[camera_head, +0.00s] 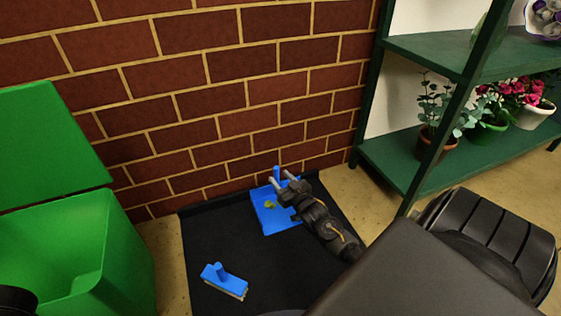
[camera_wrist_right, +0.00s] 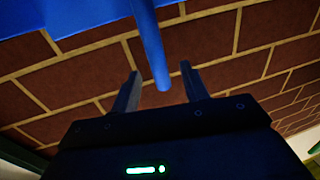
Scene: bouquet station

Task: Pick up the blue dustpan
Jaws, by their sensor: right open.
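The blue dustpan (camera_head: 266,221) lies on the black mat by the brick wall, with its handle (camera_head: 277,174) standing upright. A small yellow-green scrap (camera_head: 270,204) lies in the pan. My right gripper (camera_head: 280,180) is open at the handle, and its wrist hides part of the pan's right side. In the right wrist view the blue handle (camera_wrist_right: 151,45) reaches down to the gap between the open fingers (camera_wrist_right: 160,88). I cannot tell whether a finger touches it.
A blue hand brush (camera_head: 224,280) lies on the front left of the black mat (camera_head: 205,245). A green lidded bin (camera_head: 110,270) stands open at left. A green shelf (camera_head: 400,165) with potted flowers stands at right, near my right arm. The brick wall (camera_head: 230,90) is close behind.

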